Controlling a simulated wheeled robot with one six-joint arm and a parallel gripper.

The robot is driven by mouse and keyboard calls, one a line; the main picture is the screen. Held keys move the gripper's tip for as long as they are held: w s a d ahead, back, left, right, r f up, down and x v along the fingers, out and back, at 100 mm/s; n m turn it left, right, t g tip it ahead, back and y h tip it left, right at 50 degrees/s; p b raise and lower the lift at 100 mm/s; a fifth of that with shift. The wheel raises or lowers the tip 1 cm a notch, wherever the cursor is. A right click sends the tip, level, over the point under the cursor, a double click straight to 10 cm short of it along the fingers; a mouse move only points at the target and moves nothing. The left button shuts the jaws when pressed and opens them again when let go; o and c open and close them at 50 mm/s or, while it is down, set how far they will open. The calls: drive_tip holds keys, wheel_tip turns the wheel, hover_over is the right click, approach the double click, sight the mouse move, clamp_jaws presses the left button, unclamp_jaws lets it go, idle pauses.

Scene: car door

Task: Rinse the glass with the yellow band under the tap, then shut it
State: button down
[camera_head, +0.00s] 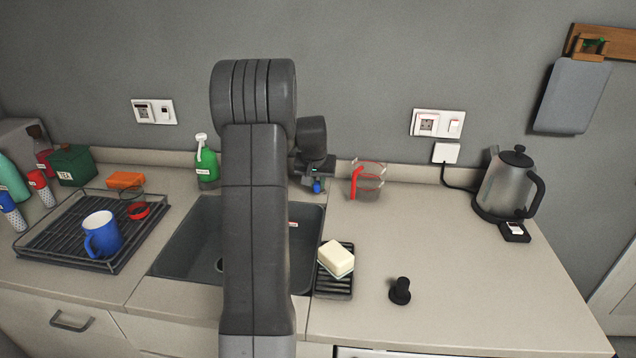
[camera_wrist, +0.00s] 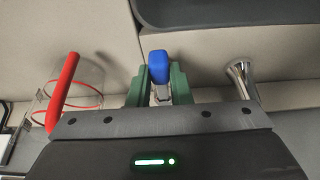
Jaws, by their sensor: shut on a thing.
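My gripper (camera_head: 317,184) is behind the sink, beyond my arm. In the wrist view, its green fingers (camera_wrist: 160,85) are shut on a blue handle (camera_wrist: 159,64), which looks like the tap's handle. The blue also shows in the head view (camera_head: 317,187). A chrome piece (camera_wrist: 240,78), probably part of the tap, stands to the right of the fingers. The grey sink (camera_head: 185,240) is partly hidden behind my arm. I see no glass with a yellow band in either view. A clear glass with a red band (camera_head: 138,210) lies in the drying rack.
The rack (camera_head: 65,245) also holds a blue mug (camera_head: 101,234). A red-handled jug (camera_head: 368,180) stands close to the right of my gripper. A sponge (camera_head: 336,258) sits right of the sink. A kettle (camera_head: 508,185) stands farther right. The right front counter is mostly clear around a black stopper (camera_head: 400,291).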

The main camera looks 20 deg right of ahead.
drive_tip(key=c, duration=1.3)
unclamp_jaws()
drive_tip(key=b+v, duration=0.1)
drive_tip(key=v, duration=1.2)
drive_tip(key=shift+s+a+r, duration=0.1)
drive_tip(key=shift+s+r, duration=0.05)
drive_tip(key=shift+r, duration=0.25)
drive_tip(key=p+x, duration=0.1)
drive_tip(key=x, duration=1.2)
drive_tip(key=shift+f, duration=0.35)
